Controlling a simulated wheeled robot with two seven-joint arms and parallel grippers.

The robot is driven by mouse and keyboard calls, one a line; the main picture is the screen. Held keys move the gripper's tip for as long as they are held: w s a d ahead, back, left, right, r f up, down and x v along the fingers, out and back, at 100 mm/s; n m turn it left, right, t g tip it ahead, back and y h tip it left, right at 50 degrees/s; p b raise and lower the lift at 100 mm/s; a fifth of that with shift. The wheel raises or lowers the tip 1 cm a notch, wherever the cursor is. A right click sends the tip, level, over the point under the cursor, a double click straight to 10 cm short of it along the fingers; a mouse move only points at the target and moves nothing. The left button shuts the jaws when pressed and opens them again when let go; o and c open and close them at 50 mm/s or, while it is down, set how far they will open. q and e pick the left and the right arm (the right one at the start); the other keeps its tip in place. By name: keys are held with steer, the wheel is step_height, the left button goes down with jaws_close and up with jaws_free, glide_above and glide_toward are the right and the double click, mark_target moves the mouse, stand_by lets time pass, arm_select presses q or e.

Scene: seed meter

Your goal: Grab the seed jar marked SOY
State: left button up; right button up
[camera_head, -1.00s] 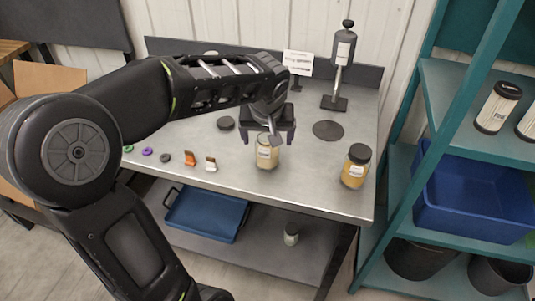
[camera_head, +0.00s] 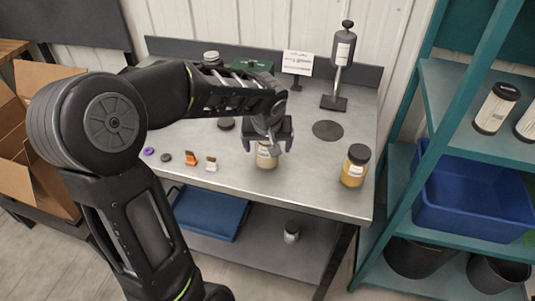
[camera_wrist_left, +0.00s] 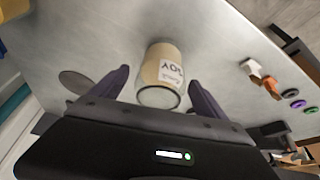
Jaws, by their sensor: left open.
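The seed jar marked SOY (camera_head: 266,157) stands on the metal table near its front edge, a glass jar with tan contents and no lid on it. In the left wrist view the jar (camera_wrist_left: 161,72) shows its white label and open rim, between the fingers. My left gripper (camera_head: 267,148) is over the jar, coming from above and behind. It is open, with one purple-grey finger on each side (camera_wrist_left: 158,88) and gaps to the jar. My right gripper is not in view.
A second jar with a dark lid (camera_head: 356,166) stands to the right on the table (camera_head: 310,190). Small orange (camera_head: 191,161) and white (camera_head: 211,164) clips lie to the left. A dispenser on a stand (camera_head: 341,65) and a sign (camera_head: 297,64) are behind. Teal shelving (camera_head: 450,110) stands right.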

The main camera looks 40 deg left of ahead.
arm_select(q)
jaws_close()
stand_by(0.8)
steer(key=shift+r, duration=0.1)
step_height(320, 180, up, 10)
stand_by(0.5)
